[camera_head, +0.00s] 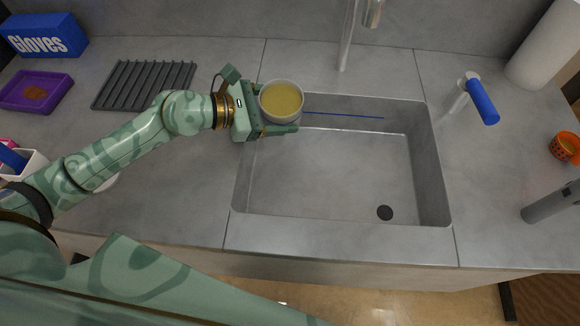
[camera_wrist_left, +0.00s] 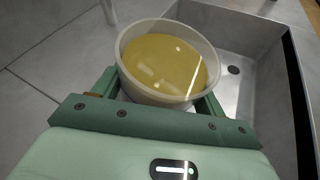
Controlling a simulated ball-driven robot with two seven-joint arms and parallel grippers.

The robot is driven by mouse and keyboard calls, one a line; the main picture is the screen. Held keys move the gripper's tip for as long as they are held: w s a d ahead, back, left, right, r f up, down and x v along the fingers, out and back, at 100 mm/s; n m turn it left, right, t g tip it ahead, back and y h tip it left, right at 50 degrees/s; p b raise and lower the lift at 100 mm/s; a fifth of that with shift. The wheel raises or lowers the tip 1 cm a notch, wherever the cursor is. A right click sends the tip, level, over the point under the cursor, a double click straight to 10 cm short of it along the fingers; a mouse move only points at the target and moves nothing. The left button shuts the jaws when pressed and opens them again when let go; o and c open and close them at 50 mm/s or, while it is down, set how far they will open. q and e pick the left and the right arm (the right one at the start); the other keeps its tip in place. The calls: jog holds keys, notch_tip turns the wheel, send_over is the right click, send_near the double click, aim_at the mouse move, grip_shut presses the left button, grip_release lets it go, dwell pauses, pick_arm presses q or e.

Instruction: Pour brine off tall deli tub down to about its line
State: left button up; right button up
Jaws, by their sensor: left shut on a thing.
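The deli tub (camera_head: 281,101) is a round, pale translucent tub holding yellow brine. It is at the sink's far left corner in the head view, seen mostly from above. My left gripper (camera_head: 279,105) is shut on the tub, with a finger on each side. In the left wrist view the tub (camera_wrist_left: 168,62) sits between the fingers, and the brine surface shows inside the rim. The tub looks about upright. The sink (camera_head: 330,165) is a grey basin with a dark drain hole. My right gripper is not in view.
A faucet (camera_head: 347,40) rises behind the sink. A blue line (camera_head: 345,115) runs along the sink's back wall. A drying rack (camera_head: 143,85), purple tray (camera_head: 36,92) and blue Gloves box (camera_head: 44,35) are at left.

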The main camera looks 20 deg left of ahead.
pick_arm(q)
jog(key=shift+s+d+r+m, duration=0.25)
jog(key=shift+s+r+m, duration=0.1)
jog(key=shift+m, duration=0.15)
dwell(1.7)
jog(key=shift+s+d+f+m+t, duration=0.3)
jog(key=shift+s+m+t, duration=0.25)
jog(key=shift+m+t, duration=0.15)
dwell(1.5)
jog(key=shift+s+r, duration=0.1)
jog(key=shift+s, duration=0.05)
dwell(0.5)
